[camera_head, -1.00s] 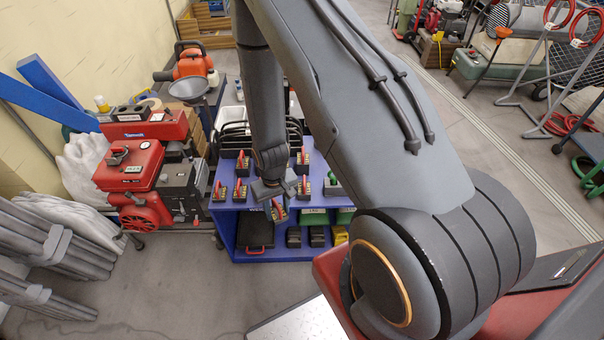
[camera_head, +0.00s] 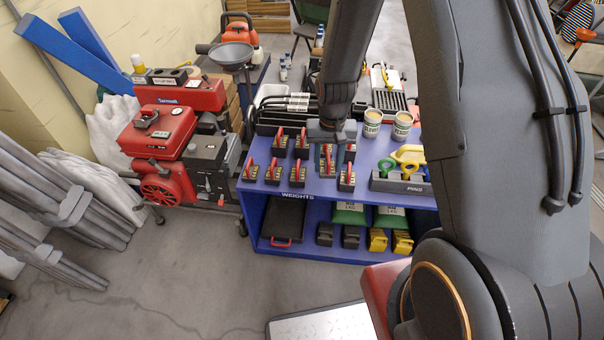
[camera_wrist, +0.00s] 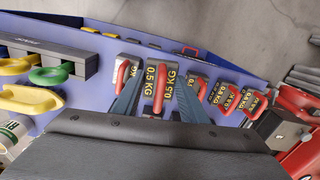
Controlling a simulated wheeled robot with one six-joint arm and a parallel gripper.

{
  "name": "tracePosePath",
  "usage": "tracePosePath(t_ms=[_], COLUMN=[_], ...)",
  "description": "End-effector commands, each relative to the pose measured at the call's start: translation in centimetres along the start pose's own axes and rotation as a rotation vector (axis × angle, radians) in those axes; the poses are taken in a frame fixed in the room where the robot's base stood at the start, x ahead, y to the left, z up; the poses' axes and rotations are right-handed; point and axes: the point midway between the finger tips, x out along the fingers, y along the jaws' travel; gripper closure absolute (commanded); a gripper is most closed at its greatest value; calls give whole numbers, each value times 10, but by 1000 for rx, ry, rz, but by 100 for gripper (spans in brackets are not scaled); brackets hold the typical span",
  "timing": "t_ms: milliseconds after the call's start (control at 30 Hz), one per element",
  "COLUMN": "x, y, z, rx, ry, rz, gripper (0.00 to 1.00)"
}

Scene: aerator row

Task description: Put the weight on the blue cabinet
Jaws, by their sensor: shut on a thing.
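The blue cabinet (camera_head: 262,207) stands ahead, labelled WEIGHTS on its front edge; its blue top also shows in the wrist view (camera_wrist: 60,30). My gripper (camera_head: 328,143) is over the cabinet top, behind the front edge. In the wrist view its two fingers (camera_wrist: 157,105) are shut on a dark weight (camera_wrist: 158,82) with a red handle and yellow 0.5 KG labels. The held weight (camera_head: 327,162) hangs upright below the gripper among similar weights. I cannot tell whether its base touches the top.
Similar red-handled weights (camera_head: 272,173) stand close on both sides. A grey holder with green and yellow rings (camera_head: 400,183) and two cans (camera_head: 372,123) are to the right. Black racks (camera_head: 290,110) lie behind. A red machine (camera_head: 160,140) stands left.

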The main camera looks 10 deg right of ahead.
Motion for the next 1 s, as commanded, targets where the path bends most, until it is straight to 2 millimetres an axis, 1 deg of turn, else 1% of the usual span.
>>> tracePosePath(t_ms=[33, 200, 433, 533, 633, 800, 900, 1000], x=[5, 0, -7, -6, 5, 35, 47, 52], y=[-2, -6, -9, -9, -9, -9, -9, -9], z=[-10, -25, -34, -34, -34, -34, -34, -34], rx=[14, 61, 102, 109, 111, 111, 111, 111], ry=[7, 5, 3, 1, -2, -2, -2, 1], rz=[-1, -1, -1, 0, 1, 1, 1, 0], gripper=[100, 100, 100, 100, 100, 100, 100, 100])
